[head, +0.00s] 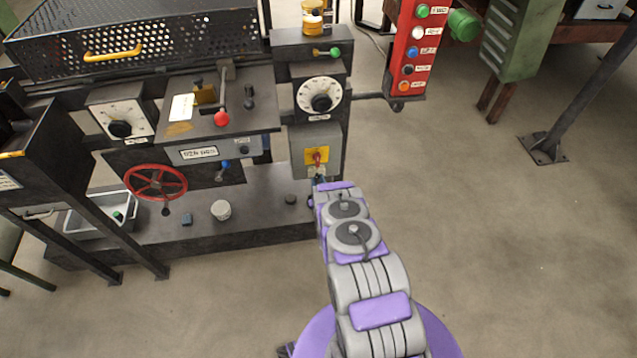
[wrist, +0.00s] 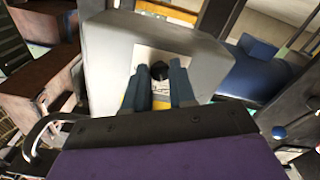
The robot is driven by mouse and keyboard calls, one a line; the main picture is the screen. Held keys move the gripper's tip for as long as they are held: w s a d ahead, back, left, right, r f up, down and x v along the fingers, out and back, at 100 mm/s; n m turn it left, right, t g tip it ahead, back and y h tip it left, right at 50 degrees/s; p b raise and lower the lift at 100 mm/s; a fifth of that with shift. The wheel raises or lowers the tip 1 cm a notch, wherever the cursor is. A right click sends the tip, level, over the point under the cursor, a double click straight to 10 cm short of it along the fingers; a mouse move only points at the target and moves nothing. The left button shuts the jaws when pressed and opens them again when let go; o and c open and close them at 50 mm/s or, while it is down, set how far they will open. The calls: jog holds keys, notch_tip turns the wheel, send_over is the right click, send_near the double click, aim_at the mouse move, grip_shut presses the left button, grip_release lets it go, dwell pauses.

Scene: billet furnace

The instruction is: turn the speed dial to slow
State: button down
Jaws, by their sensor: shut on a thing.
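A round white dial with a black knob (head: 320,95) is on the dark upright unit above my gripper. Another white dial with a black knob (head: 121,122) is on a square face at the left. Their labels are too small to read. My gripper (head: 318,173) is well below the round dial. It is at a grey box (head: 302,146) with a yellow plate and a small red handle (head: 317,158). In the wrist view, my fingers (wrist: 159,72) close around a small dark knob (wrist: 160,70) on the box's pale face. The fingers hide part of that face.
A lever with a red ball (head: 221,118) and a green-tipped lever (head: 335,52) stick out nearby. A red handwheel (head: 156,182) is at the left, and a red button box (head: 408,48) hangs at the right. The floor at the right is clear.

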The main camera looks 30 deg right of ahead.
jog(key=n, duration=0.7)
jog(key=shift+a, duration=0.1)
dwell(0.4)
jog(key=c, duration=0.9)
grip_release()
jog(key=shift+c, duration=0.2)
